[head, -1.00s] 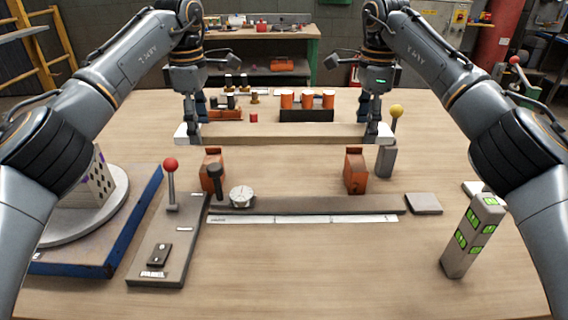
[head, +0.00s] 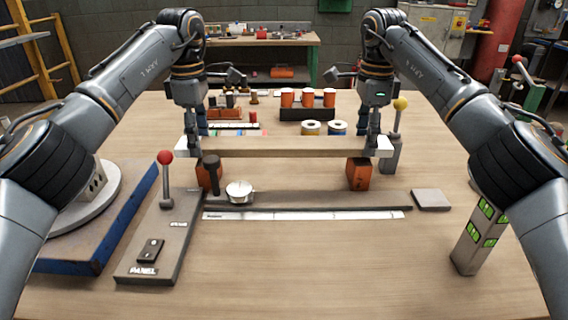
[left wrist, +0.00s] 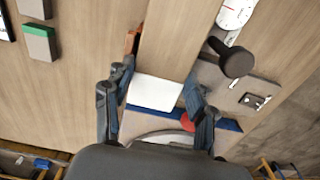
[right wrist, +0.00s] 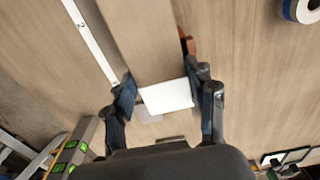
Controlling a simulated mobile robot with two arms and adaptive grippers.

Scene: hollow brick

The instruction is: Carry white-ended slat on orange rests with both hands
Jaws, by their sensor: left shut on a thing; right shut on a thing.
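The white-ended slat (head: 285,146) is a long wooden bar held level by both my grippers in the head view. My left gripper (head: 190,143) is shut on its left white end (left wrist: 155,92). My right gripper (head: 373,142) is shut on its right white end (right wrist: 166,96). The left orange rest (head: 207,178) and the right orange rest (head: 358,174) stand on the table under the slat, close to its ends. The slat hides the tops of the rests, so I cannot tell whether it touches them.
A black-knobbed post (head: 211,170) and a white dial (head: 239,191) stand before the left rest. A red-knobbed lever (head: 166,172) is at the left, a yellow-knobbed post (head: 396,135) at the right. Tape rolls (head: 311,128) lie behind the slat. The front middle table is clear.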

